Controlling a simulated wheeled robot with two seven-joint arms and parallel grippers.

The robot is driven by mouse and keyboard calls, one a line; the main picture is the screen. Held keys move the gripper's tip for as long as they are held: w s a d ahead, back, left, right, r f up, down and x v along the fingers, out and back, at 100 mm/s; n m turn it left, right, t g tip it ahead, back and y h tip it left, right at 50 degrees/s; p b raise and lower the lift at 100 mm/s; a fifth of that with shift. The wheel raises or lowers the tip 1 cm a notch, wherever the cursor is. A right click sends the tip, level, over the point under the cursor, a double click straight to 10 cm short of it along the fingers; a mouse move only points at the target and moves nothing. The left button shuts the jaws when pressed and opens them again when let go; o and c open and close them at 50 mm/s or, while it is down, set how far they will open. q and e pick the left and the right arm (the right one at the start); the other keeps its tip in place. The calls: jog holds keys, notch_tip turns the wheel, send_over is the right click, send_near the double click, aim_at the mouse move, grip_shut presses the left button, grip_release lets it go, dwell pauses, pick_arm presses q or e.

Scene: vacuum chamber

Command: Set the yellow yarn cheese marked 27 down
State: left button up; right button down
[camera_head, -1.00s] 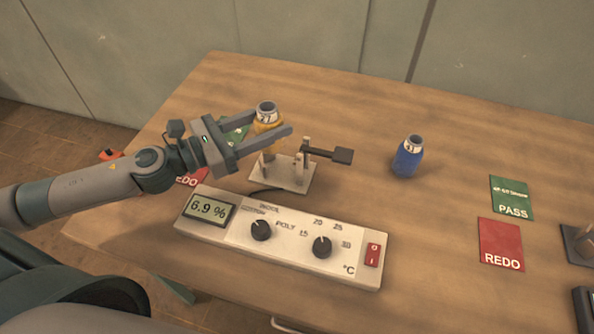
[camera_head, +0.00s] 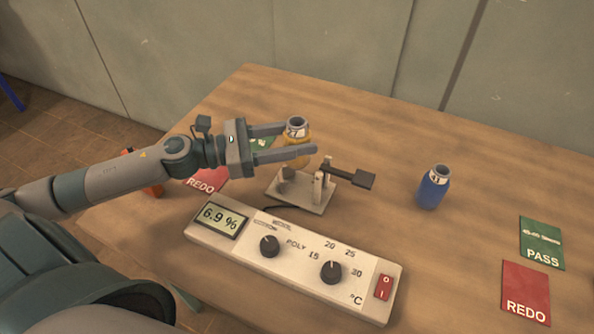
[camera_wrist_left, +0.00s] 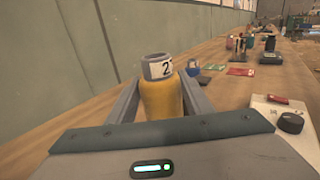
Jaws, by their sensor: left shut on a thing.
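The yellow yarn cheese (camera_head: 299,133) is upright between the two fingers of my left gripper (camera_head: 299,140), which is shut on it. Its grey tube top carries a white label, partly cut off in the left wrist view, where the yellow body (camera_wrist_left: 160,98) fills the space between the fingers. It is above or at the small pale test stand (camera_head: 292,194) with a dark arm; the near finger hides its lower part, so I cannot tell whether it touches the stand. My right gripper is not in view.
A control box (camera_head: 228,242) reading 6.9 % lies in front of the stand. A blue cheese (camera_head: 433,190) stands to the right. Green PASS (camera_head: 541,243) and red REDO (camera_head: 525,288) cards lie at right; another REDO card (camera_head: 208,180) lies under my left arm. Bare wood lies around the blue cheese.

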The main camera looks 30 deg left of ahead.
pick_arm(q)
notch_tip(320, 180, down, 4)
jog(key=shift+f, duration=0.2)
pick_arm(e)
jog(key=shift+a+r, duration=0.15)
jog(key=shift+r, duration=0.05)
pick_arm(q)
jog(key=shift+f+p, duration=0.35)
jog(key=shift+f, duration=1.5)
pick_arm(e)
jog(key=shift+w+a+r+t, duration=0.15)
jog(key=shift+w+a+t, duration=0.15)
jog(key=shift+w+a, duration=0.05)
pick_arm(q)
jog(key=shift+f, duration=0.1)
